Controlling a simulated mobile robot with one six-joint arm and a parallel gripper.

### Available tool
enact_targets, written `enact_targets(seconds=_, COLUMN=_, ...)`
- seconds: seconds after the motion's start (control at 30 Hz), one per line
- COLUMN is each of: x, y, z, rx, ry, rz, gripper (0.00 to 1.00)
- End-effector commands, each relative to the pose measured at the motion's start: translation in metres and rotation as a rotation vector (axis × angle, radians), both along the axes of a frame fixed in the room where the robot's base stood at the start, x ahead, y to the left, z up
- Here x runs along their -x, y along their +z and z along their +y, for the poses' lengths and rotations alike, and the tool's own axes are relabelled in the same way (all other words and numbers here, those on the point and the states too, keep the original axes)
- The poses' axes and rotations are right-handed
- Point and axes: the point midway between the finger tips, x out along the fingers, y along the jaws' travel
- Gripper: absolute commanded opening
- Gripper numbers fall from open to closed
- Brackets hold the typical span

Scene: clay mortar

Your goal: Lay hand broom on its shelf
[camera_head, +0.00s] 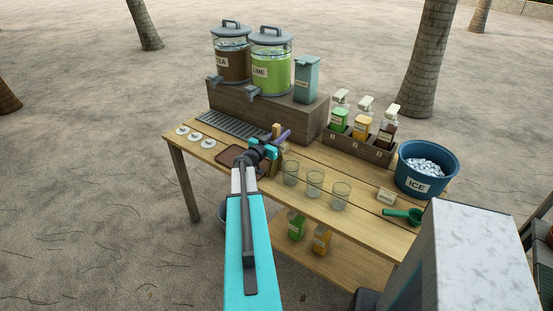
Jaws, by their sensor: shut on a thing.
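My gripper (269,149), with turquoise fingers, is over the middle of the wooden table, between the brown tray and the glasses. It is shut on a slim purple thing (284,136), which looks like the hand broom's handle. The purple part sticks out up and to the right of the fingers. The fingers and wrist hide the rest, so I cannot make out the bristles. A lower wooden shelf (318,262) shows under the tabletop, with a green and an orange bottle on it. I cannot tell whether it is the broom's shelf.
Several clear glasses (315,183) stand right of my gripper. A brown tray (231,156) lies left of it. Drink dispensers (270,68), a bottle rack (352,145) and a blue ice bucket (424,171) stand farther back and right. A green scoop (403,215) lies near the right end.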

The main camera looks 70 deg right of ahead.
Motion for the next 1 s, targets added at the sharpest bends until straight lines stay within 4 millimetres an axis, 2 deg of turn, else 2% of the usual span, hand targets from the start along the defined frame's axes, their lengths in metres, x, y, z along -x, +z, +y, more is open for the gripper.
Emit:
enact_targets(seconds=0.47, x=0.0, y=0.006, z=0.0, rx=0.002, ry=0.0, rz=0.001, gripper=0.0)
enact_targets(seconds=0.67, x=0.0, y=0.018, z=0.001, rx=0.002, ry=0.0, rz=-0.001, gripper=0.0)
enact_targets(seconds=0.83, x=0.0, y=0.035, z=0.001, rx=0.003, ry=0.0, rz=-0.001, gripper=0.0)
enact_targets(seconds=1.0, x=0.002, y=0.036, z=0.026, rx=0.001, ry=0.001, rz=-0.001, gripper=0.0)
